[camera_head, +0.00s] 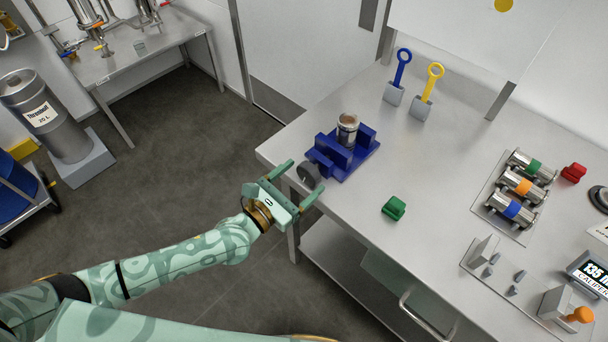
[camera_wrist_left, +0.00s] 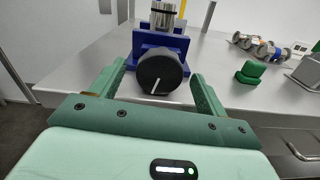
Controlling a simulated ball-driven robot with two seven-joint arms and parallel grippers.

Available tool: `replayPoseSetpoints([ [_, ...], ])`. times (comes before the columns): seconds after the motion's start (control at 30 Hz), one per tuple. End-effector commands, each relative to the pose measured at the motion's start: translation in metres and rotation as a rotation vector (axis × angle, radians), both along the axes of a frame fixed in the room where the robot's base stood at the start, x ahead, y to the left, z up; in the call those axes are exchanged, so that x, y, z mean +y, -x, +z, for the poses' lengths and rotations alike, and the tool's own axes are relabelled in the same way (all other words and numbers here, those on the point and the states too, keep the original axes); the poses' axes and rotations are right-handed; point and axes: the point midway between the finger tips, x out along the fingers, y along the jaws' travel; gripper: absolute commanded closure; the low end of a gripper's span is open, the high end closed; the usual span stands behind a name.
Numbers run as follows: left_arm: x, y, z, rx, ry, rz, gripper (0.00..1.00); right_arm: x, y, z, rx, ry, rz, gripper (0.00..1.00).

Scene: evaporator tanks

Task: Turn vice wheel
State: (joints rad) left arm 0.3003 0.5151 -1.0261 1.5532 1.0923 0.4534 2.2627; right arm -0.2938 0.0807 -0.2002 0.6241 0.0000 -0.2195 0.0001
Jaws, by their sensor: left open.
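The blue vice (camera_head: 343,155) stands near the left corner of the steel table and holds a metal cylinder (camera_head: 347,130) upright between its jaws. Its dark round wheel (camera_head: 308,174) faces my left gripper at the table edge. In the left wrist view the wheel (camera_wrist_left: 160,73) shows a white line tilted slightly from upright. My left gripper (camera_head: 304,184) is open, with its fingers pointing at the wheel. In the left wrist view the fingers (camera_wrist_left: 158,84) stand on either side of the wheel, apart from it. My right gripper is out of view.
A green block (camera_head: 394,208) lies on the steel table (camera_head: 440,165) right of the vice. Blue (camera_head: 394,92) and yellow (camera_head: 424,103) handled tools stand at the back. A rack of metal cylinders (camera_head: 516,228) is further right. Bare table surrounds the green block.

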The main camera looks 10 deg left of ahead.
Motion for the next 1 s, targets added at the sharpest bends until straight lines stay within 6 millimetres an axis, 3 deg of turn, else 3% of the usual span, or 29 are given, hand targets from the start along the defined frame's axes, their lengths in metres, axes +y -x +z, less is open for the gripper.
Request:
replayPoseSetpoints([
  [0.13,-0.0082,-0.0111,-0.0004,0.001,-0.001,-0.001,0.24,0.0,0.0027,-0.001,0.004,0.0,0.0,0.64],
  [0.43,-0.0099,-0.0134,-0.0004,0.001,-0.001,-0.001,0.24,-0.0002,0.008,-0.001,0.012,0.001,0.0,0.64],
  [0.47,-0.0099,-0.0133,-0.0004,0.001,-0.001,-0.001,0.27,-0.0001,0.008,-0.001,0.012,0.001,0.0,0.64],
  [0.6,-0.0097,-0.0133,-0.0004,0.001,-0.001,-0.001,0.66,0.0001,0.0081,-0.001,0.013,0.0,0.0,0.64],
  [0.63,-0.0097,-0.0133,-0.0004,0.001,-0.001,-0.001,0.69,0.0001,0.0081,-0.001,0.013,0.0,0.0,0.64],
  [0.77,-0.0098,-0.0131,-0.0004,-0.009,-0.014,-0.001,0.69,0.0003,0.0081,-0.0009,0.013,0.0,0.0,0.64],
  [1.0,-0.0112,-0.0122,-0.0002,-0.179,-0.248,-0.001,0.69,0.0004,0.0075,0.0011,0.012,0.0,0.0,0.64],
])
